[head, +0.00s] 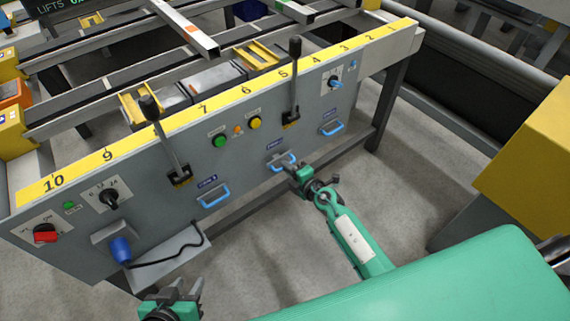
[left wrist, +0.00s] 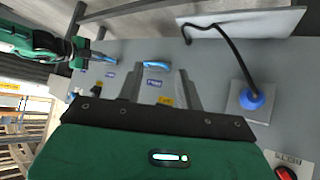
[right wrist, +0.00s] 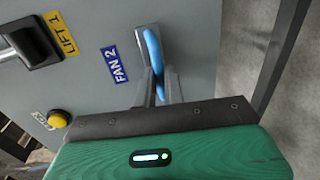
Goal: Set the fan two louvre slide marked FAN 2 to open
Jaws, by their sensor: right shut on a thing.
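The FAN 2 slide has a blue bar handle (head: 279,163) on the lower middle of the grey panel; it also shows in the right wrist view (right wrist: 152,48). Its blue FAN 2 label (right wrist: 115,64) is beside it. My right gripper (head: 297,172) is at this handle, its fingers (right wrist: 160,85) shut on it. The fingers hide the handle's near end, and I cannot tell the slide's setting. My left gripper (head: 190,287) is empty in front of the panel's lower left; its fingers (left wrist: 155,90) are apart in the left wrist view.
Similar blue handles sit to the left (head: 213,197) and right (head: 331,128). Two black levers (head: 165,135) (head: 293,80) stick out from the panel. A blue plug (head: 120,249) with a black cable is at lower left. A yellow block (head: 530,150) stands right.

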